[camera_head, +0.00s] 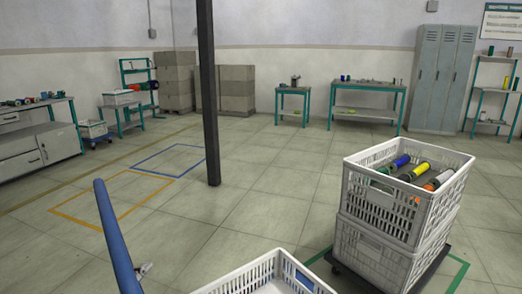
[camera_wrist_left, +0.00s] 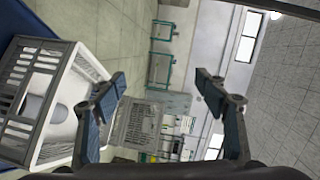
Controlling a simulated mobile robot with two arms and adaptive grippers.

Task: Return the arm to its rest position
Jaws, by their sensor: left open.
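My left gripper (camera_wrist_left: 160,77) shows in the left wrist view with its two fingers spread wide apart and nothing between them. That view is turned on its side. A white crate (camera_wrist_left: 70,75) is close by at its left, partly behind one finger. A small grey piece shows beside the blue bar in the head view, too small to tell whether it is part of my gripper. My right gripper is in neither view.
A blue bar (camera_head: 117,237) rises at the lower left. The near white crate (camera_head: 240,279) is cut off at the bottom. Stacked crates (camera_head: 385,248) with several bobbins (camera_head: 421,170) stand at right. A dark post (camera_head: 208,95) stands mid-floor. The floor (camera_head: 260,195) beyond is open.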

